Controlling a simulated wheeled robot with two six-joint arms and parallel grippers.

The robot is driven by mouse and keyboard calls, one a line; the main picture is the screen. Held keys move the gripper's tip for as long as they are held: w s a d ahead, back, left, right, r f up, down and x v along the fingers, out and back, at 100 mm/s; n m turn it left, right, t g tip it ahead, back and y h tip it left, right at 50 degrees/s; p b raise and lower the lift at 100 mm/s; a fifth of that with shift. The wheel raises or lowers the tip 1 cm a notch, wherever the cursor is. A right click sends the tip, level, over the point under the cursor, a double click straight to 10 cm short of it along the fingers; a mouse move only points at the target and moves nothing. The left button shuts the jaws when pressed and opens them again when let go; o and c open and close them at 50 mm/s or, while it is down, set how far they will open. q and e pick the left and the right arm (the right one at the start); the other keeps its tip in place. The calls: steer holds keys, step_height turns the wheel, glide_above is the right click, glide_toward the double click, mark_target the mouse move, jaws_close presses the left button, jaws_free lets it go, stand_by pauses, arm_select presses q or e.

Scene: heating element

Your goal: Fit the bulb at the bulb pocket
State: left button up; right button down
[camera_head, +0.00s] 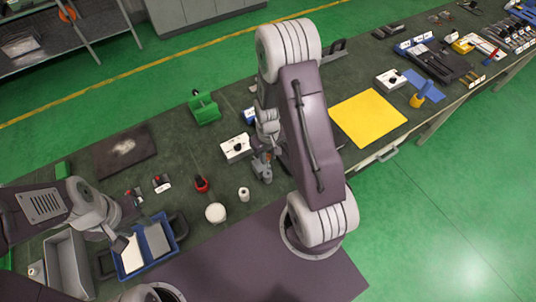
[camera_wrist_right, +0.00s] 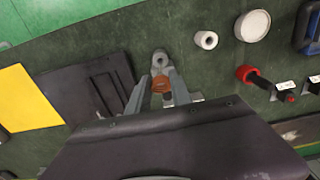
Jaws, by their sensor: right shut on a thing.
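My right gripper (camera_head: 264,168) is low over the green bench top, under my bent right arm. In the right wrist view its fingers (camera_wrist_right: 161,86) are closed on a small orange-brown piece (camera_wrist_right: 161,84), which may be the bulb. A grey round end with a dark hole (camera_wrist_right: 160,58) shows just beyond it, and I cannot tell whether the two touch. I cannot pick out the bulb pocket with certainty. My left gripper (camera_head: 121,241) is over the blue tray at the lower left, and its jaw opening is unclear.
A white roll (camera_head: 243,194), a white round lid (camera_head: 215,212) and a red-and-black tool (camera_head: 201,184) stand left of my right gripper. A white box (camera_head: 236,148) and a green block (camera_head: 204,107) are behind. The blue tray (camera_head: 176,245) is lower left; a yellow sheet (camera_head: 368,117) lies right.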

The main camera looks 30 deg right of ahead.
mark_target(268, 160)
step_height(268, 160, down, 4)
steer(key=shift+w+r+b, duration=0.1)
steer(key=shift+r+b, duration=0.05)
steer(key=shift+b, duration=1)
steer(key=shift+r, duration=0.1)
stand_by(0.4)
steer(key=shift+f+b, duration=2.55)
steer(key=shift+f, duration=0.95)
steer(key=c, duration=1.1)
jaws_free()
step_height(268, 160, up, 9)
steer(key=shift+r+b, duration=0.1)
steer(key=shift+b, duration=0.35)
